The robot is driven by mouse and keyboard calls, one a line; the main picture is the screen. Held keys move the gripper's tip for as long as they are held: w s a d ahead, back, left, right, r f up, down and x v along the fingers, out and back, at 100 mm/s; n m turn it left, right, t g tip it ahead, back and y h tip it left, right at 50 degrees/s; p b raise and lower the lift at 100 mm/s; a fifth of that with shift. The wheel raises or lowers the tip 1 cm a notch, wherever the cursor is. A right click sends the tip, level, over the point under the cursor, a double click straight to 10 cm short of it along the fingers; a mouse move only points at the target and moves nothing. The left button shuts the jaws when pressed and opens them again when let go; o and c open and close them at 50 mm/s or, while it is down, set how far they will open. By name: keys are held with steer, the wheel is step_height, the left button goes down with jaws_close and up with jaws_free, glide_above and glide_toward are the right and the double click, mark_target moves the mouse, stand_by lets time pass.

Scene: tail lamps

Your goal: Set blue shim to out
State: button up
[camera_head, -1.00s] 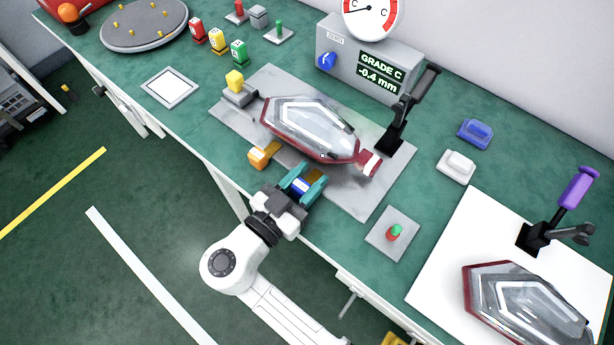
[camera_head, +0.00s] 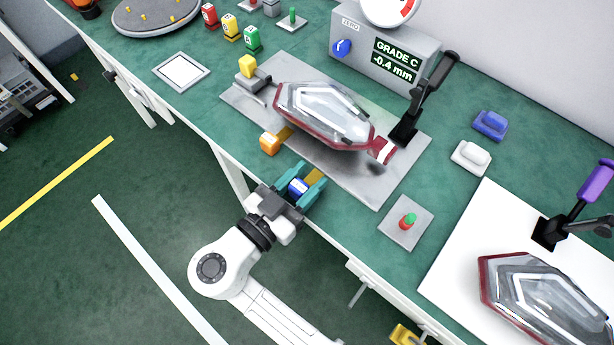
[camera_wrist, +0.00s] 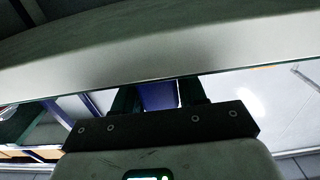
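The blue shim (camera_head: 298,187) sits at the front edge of the grey fixture plate (camera_head: 350,183), with a brass tongue showing behind it. My gripper (camera_head: 306,182) has its teal fingers on both sides of the blue shim and is shut on it. In the wrist view the blue shim (camera_wrist: 160,96) shows between the dark fingers. The tail lamp (camera_head: 325,115) lies on the plate behind it. An orange shim (camera_head: 270,143) is to the left on the same side, and a yellow shim (camera_head: 247,66) is at the plate's far left end.
A gauge box (camera_head: 385,55) reads "GRADE C -0.4 mm". A black toggle clamp (camera_head: 415,108) stands at the lamp's right end. A button plate (camera_head: 407,222), blue and white blocks, and a second lamp (camera_head: 530,295) on a white mat are to the right. The bench edge (camera_head: 225,150) is close to my arm.

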steer(key=o, duration=0.3)
steer(key=shift+a, duration=0.1)
steer(key=shift+o, duration=0.2)
steer(key=shift+s, duration=0.1)
steer(key=b+v, duration=0.1)
steer(key=v, duration=0.9)
steer(key=shift+s+a, duration=0.3)
